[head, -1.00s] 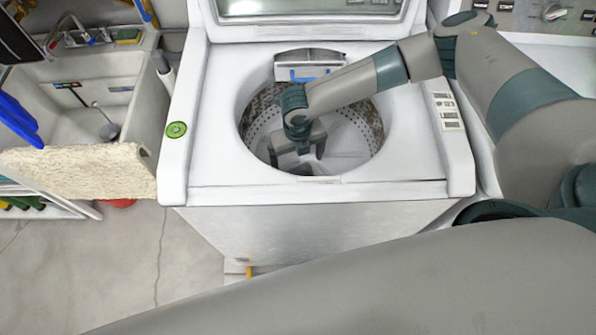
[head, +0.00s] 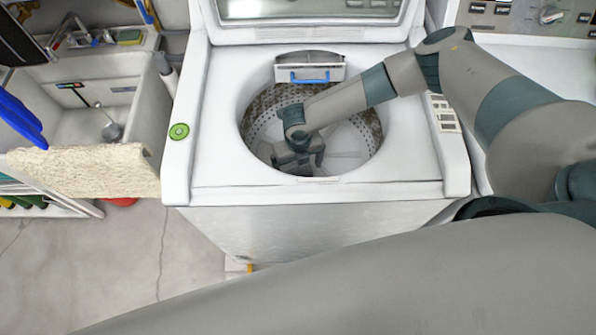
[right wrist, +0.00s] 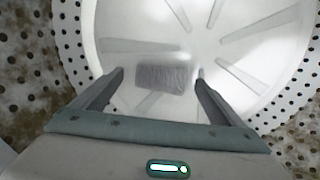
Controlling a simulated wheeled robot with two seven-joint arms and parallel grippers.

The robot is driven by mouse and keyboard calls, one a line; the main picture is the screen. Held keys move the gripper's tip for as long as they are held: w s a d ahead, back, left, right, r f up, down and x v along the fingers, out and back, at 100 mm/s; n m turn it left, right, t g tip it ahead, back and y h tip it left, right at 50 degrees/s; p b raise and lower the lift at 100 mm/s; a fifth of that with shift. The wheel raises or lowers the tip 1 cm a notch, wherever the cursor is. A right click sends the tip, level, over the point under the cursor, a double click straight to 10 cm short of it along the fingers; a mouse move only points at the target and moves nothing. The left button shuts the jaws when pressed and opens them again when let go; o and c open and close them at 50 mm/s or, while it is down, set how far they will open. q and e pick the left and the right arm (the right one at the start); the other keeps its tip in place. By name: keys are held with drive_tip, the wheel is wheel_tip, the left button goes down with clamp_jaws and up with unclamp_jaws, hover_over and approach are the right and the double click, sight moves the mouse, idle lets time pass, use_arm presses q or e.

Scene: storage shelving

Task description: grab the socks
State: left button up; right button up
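The socks show in the right wrist view as a small grey ribbed bundle (right wrist: 163,79) lying on the white floor of the washer drum (right wrist: 235,35). My right gripper (head: 298,162) is inside the drum opening of the top-load washer (head: 212,130). In the right wrist view my right gripper (right wrist: 160,76) is open, with one finger to each side of the bundle and gaps between. I cannot tell its exact height above the bundle. In the head view the arm and gripper hide the socks. My left gripper is out of view.
The round drum rim (head: 372,160) and perforated drum wall (right wrist: 72,55) surround the gripper closely. The washer lid (head: 310,32) stands open behind. A utility sink (head: 70,105) with a draped cream towel (head: 85,172) is at the left. Another appliance (head: 530,60) is at the right.

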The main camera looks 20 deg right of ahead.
drive_tip(key=c, duration=1.1)
wheel_tip(320, 180, up, 10)
drive_tip(key=b, duration=0.2)
